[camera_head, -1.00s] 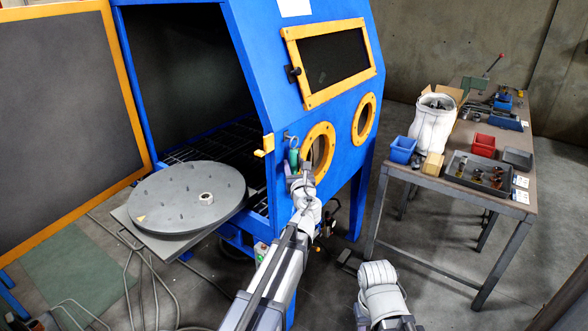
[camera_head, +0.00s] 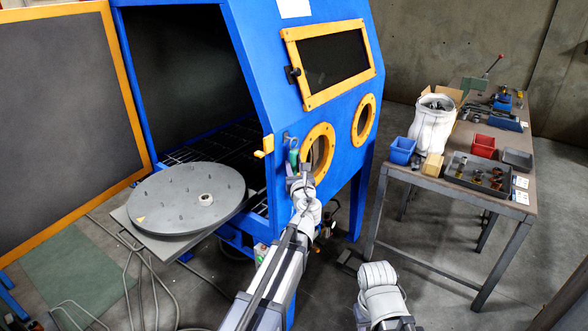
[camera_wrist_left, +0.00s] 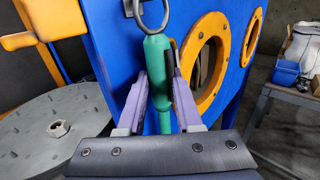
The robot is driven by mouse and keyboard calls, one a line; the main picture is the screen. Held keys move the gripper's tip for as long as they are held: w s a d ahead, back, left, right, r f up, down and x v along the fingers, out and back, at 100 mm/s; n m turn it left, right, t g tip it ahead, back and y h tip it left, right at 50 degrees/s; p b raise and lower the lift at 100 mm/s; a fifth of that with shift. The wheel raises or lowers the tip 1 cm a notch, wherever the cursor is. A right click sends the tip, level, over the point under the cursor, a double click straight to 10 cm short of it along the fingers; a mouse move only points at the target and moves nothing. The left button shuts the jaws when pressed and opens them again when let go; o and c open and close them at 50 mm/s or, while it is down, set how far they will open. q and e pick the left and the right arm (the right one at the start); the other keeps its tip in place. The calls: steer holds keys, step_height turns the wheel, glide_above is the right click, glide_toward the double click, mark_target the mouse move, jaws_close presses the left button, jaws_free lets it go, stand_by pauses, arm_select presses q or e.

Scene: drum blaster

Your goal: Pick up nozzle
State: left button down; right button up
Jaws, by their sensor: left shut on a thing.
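A green piece (camera_head: 294,158), which looks like the nozzle, hangs upright at a metal ring on the blue cabinet's front corner, left of the nearer round port. In the left wrist view the green nozzle (camera_wrist_left: 158,78) has a thicker upper part and a thinner lower part running down between the fingers. My left gripper (camera_wrist_left: 160,92) has its purple fingers on either side of it and is shut on it. The ring (camera_wrist_left: 150,14) still meets the top of the piece. In the head view my left gripper (camera_head: 301,172) partly covers its lower end.
The blue cabinet (camera_head: 262,75) stands open at left, with a round grey turntable (camera_head: 165,195) outside it. An orange latch (camera_head: 264,146) and port ring (camera_head: 318,139) are close to my left gripper. A workbench (camera_head: 450,188) with bins and a tray stands right.

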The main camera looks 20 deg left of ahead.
arm_select(q)
steer(key=shift+r, duration=0.1)
steer(key=shift+r+p, duration=0.55)
steer(key=shift+p, duration=0.1)
arm_select(e)
steer(key=shift+r, duration=0.6)
arm_select(q)
steer(key=shift+r, duration=0.2)
arm_select(e)
steer(key=shift+r, duration=0.25)
